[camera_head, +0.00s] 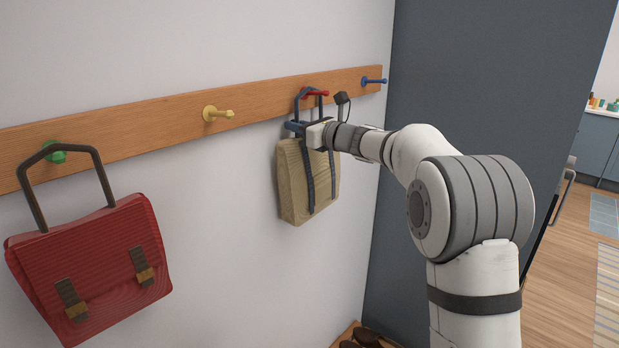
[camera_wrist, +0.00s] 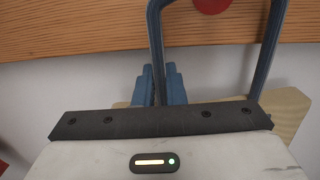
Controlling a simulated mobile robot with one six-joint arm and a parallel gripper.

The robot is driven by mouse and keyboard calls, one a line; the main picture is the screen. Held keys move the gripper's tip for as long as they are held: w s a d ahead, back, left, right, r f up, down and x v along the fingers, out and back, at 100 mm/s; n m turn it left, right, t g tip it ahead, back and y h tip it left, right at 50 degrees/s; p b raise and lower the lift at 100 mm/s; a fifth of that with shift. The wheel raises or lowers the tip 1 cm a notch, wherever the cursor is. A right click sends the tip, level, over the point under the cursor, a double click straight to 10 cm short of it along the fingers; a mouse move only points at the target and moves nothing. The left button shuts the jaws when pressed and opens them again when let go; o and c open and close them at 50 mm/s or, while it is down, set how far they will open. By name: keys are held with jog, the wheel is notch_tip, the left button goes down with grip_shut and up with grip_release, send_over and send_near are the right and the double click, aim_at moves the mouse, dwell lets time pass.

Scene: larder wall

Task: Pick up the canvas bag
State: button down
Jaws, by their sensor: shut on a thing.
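The canvas bag (camera_head: 297,185) is beige with dark blue-grey straps and a looped handle. In the head view it hangs against the wall below the red peg (camera_head: 316,93), its handle loop at that peg. My gripper (camera_head: 296,127) is at the top of the bag, shut on its handle. In the wrist view the blue fingers (camera_wrist: 160,88) close around one side of the handle (camera_wrist: 268,50), and a corner of the bag (camera_wrist: 290,112) shows behind the gripper body. I cannot tell whether the handle still rests on the peg.
A wooden rail (camera_head: 150,115) runs along the wall with a green peg (camera_head: 55,153), a yellow peg (camera_head: 218,114) and a blue peg (camera_head: 374,81). A red satchel (camera_head: 90,260) hangs on the green peg. A dark panel (camera_head: 450,90) stands right of the rail. Shoes (camera_head: 365,338) lie below.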

jog(key=shift+r, duration=0.2)
jog(key=shift+s+d+r, duration=0.25)
jog(key=shift+d+r, duration=0.05)
jog(key=shift+d, duration=0.05)
jog(key=s+d+r+b, duration=0.4)
jog(key=s+d+r, duration=0.3)
jog(key=d, duration=0.3)
jog(key=shift+s+d, duration=0.3)
jog(key=shift+d, duration=0.1)
jog(key=shift+r, duration=0.1)
notch_tip(320, 180, down, 5)
jog(key=a, duration=0.1)
jog(key=shift+m+t+h, duration=0.3)
jog(key=shift+m, duration=0.1)
jog(key=shift+f+p+x, duration=0.1)
jog(key=shift+p+x, duration=1.25)
jog(key=shift+x, duration=0.9)
jog(key=shift+f+p+x, duration=0.15)
jog(key=shift+p+x, duration=1.2)
jog(key=shift+x, duration=0.95)
jog(key=shift+w+a+f+b, duration=0.2)
jog(key=shift+a+f+b, duration=0.1)
jog(key=shift+f+b, duration=0.25)
jog(key=shift+w+a+f+b, duration=0.15)
jog(key=shift+a+f+b, duration=0.2)
jog(key=shift+b, duration=0.4)
jog(key=shift+f, duration=0.1)
